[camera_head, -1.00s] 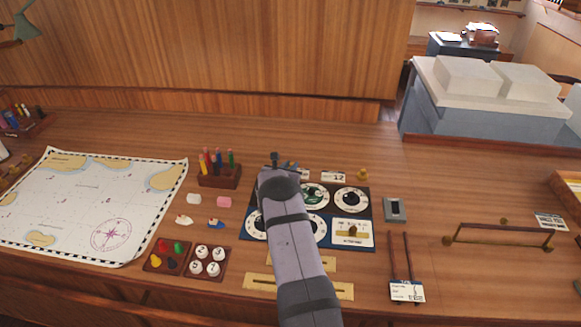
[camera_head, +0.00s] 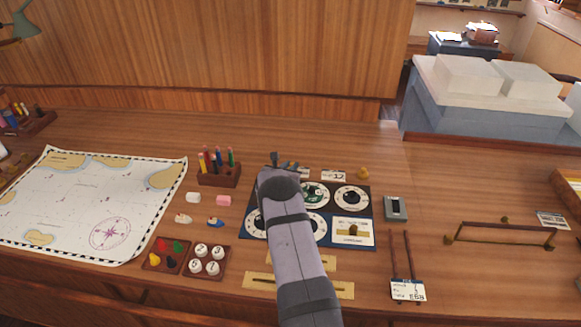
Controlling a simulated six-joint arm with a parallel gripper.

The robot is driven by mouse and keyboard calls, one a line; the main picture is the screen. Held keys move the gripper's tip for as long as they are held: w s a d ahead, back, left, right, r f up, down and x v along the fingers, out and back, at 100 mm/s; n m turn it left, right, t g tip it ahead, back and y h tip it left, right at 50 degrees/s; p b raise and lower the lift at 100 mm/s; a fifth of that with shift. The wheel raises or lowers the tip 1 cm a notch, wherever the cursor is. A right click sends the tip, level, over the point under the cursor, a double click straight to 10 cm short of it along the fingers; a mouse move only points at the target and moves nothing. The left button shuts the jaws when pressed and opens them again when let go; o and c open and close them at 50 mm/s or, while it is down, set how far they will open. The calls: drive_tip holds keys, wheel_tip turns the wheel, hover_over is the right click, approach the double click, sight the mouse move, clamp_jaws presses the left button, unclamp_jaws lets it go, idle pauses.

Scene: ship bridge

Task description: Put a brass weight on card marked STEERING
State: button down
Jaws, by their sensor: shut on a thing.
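My arm reaches in from the bottom centre over the dial panel (camera_head: 371,212), and its wrist is above the panel's upper left. The arm hides my jaws and whatever is under them. A small brass weight (camera_head: 363,173) stands on the desk behind the panel's upper right. A white and blue card (camera_head: 353,241) lies at the panel's lower right with a brass-coloured piece (camera_head: 352,227) on it; I cannot read its lettering. Another small white card (camera_head: 334,176) stands behind the panel. No lettering I can make out reads STEERING.
A pen block (camera_head: 219,178), erasers (camera_head: 223,200) and token trays (camera_head: 207,262) lie left of my arm, beside the chart (camera_head: 95,205). A grey switch box (camera_head: 395,208), a rod rack (camera_head: 408,291) and a brass-railed frame (camera_head: 500,232) are right. Bare desk lies behind them.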

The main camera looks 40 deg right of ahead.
drive_tip(key=c, duration=1.6)
unclamp_jaws()
drive_tip(key=shift+a, duration=0.1)
drive_tip(key=shift+b+v, duration=1.6)
drive_tip(key=shift+v, duration=1.75)
drive_tip(key=shift+s+a+r, duration=0.15)
drive_tip(key=shift+s, duration=0.05)
